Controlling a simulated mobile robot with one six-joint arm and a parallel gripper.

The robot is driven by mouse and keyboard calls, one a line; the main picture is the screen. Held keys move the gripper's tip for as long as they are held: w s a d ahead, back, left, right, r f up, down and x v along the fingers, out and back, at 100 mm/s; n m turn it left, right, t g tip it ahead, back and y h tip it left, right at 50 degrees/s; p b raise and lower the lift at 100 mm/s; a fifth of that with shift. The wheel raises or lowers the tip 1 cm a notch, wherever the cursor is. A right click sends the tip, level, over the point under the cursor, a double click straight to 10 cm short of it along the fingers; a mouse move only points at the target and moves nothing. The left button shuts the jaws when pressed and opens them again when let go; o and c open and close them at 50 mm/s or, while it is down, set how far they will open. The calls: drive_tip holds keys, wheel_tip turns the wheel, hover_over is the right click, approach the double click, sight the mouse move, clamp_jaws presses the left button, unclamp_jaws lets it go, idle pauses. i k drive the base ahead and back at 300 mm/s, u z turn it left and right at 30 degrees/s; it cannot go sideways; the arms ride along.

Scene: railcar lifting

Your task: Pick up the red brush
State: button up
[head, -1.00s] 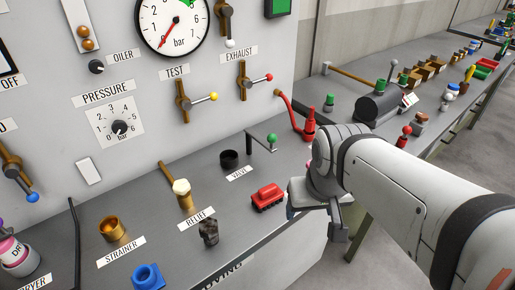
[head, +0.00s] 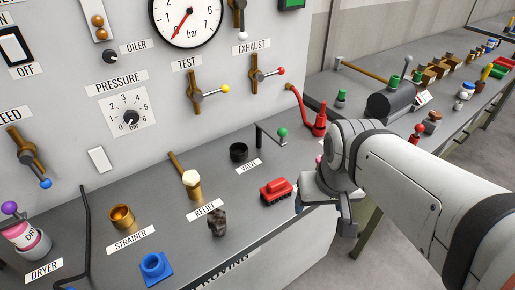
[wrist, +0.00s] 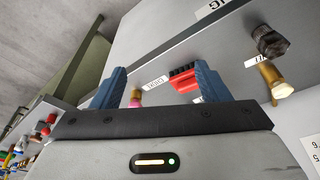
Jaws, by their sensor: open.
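The red brush (head: 276,190), a small red block with dark bristles along its lower edge, lies on the grey bench top. In the wrist view the brush (wrist: 184,82) shows just inside the right blue finger, partly hidden by it. My gripper (head: 346,212) is to the right of the brush in the head view, by the bench's front edge, and apart from it. Its two blue fingers (wrist: 157,84) are spread with nothing held. In the head view the fingers are mostly hidden behind my wrist.
Left of the brush stand a dark rough lump (head: 217,222), a brass relief fitting (head: 192,183) and a black valve cup (head: 238,152). A lever panel rises at the back.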

sight(275, 191)
drive_tip(key=u, duration=2.75)
drive_tip(key=k, duration=1.5)
drive_tip(key=z, duration=1.6)
drive_tip(key=i, duration=1)
